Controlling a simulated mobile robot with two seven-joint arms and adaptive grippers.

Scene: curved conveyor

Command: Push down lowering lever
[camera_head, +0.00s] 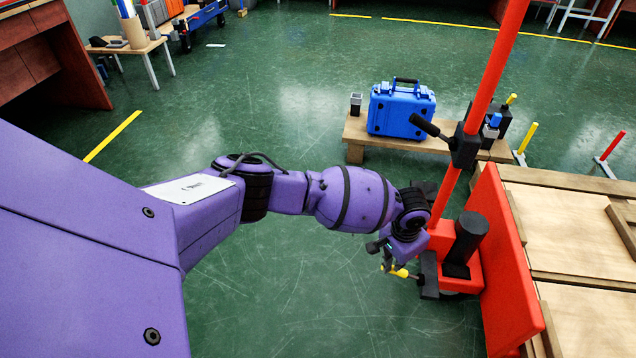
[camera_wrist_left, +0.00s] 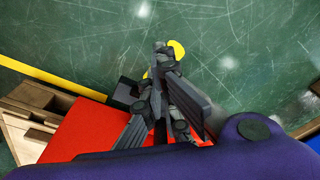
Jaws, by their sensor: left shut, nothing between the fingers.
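A red lifting machine (camera_head: 470,262) with a tall red pole handle (camera_head: 499,62) stands at the right. A yellow lever tip (camera_head: 400,272) shows low at its left side, right by my left gripper (camera_head: 386,256). In the left wrist view yellow (camera_wrist_left: 178,50) shows just beyond the fingertips of my left gripper (camera_wrist_left: 160,62), partly hidden by them. The fingers are shut with nothing between them. I cannot tell whether they touch the yellow part. The machine's red body (camera_wrist_left: 88,130) lies below left in that view. My right gripper is out of view.
A black handle (camera_head: 425,125) sticks out from the pole. A wooden pallet (camera_head: 580,225) lies right of the red machine. A blue case (camera_head: 400,109) stands on a low wooden platform (camera_head: 357,138) behind. The green floor (camera_head: 300,290) left of the machine is clear.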

